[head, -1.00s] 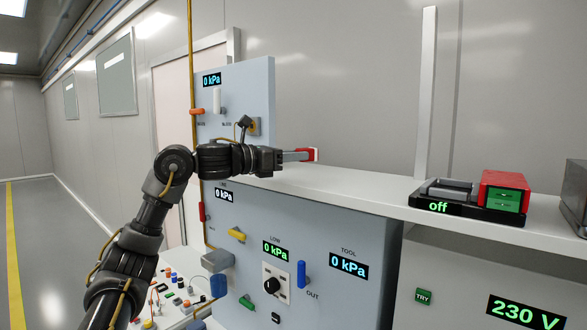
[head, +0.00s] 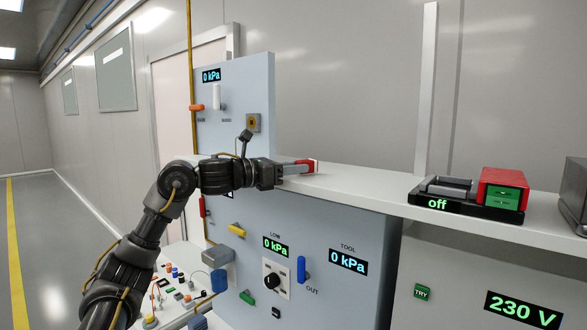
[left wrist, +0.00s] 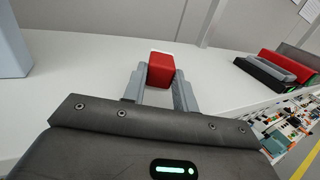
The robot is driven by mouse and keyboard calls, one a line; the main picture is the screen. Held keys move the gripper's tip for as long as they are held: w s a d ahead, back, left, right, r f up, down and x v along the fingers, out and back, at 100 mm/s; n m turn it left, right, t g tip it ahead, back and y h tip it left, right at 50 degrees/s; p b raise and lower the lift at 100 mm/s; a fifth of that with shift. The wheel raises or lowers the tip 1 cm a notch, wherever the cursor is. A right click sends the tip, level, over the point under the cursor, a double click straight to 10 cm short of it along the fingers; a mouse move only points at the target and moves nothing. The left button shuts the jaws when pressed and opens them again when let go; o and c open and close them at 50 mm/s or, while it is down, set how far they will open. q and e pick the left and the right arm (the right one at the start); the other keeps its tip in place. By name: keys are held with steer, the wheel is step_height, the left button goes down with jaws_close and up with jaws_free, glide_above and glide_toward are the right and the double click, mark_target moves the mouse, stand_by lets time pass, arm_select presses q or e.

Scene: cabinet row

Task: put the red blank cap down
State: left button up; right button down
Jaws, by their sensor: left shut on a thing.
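The red blank cap (head: 304,165) is held at the tip of my left gripper (head: 298,168), low over the white shelf top. In the left wrist view the red cap (left wrist: 161,70) sits between the two grey fingers (left wrist: 160,84), with a pale edge on its far side. The fingers are shut on it. In the head view the cap is at or very near the shelf surface (head: 365,186); I cannot tell whether it touches. My right gripper is in neither view.
A black tray (head: 465,210) with a red and green block (head: 502,188) and an "off" display stands farther right on the shelf. A blue-grey panel (head: 262,110) rises behind my left wrist. The shelf between cap and tray is clear.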

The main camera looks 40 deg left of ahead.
arm_select(q)
steer(key=shift+w+d+f, duration=0.1)
steer(key=shift+d+f, duration=0.05)
steer(key=shift+f, duration=0.35)
steer(key=o, duration=1.1)
steer(key=shift+d+f, duration=0.1)
steer(key=shift+f, duration=0.2)
steer(key=shift+r, duration=0.3)
steer(key=shift+r+p, duration=0.45)
steer(key=shift+r, duration=0.05)
steer(key=s+b, duration=0.1)
steer(key=s+a+b, duration=0.1)
steer(key=s+f+b, duration=0.1)
steer(key=shift+a, duration=0.3)
steer(key=shift+r+b+v, duration=0.25)
steer(key=shift+b+v, duration=0.45)
steer(key=shift+v, duration=0.8)
steer(key=shift+r+b+v, duration=0.25)
steer(key=shift+b+v, duration=0.45)
steer(key=shift+v, duration=0.8)
steer(key=shift+r+b+v, duration=0.25)
steer(key=shift+b+v, duration=0.45)
steer(key=shift+v, duration=0.8)
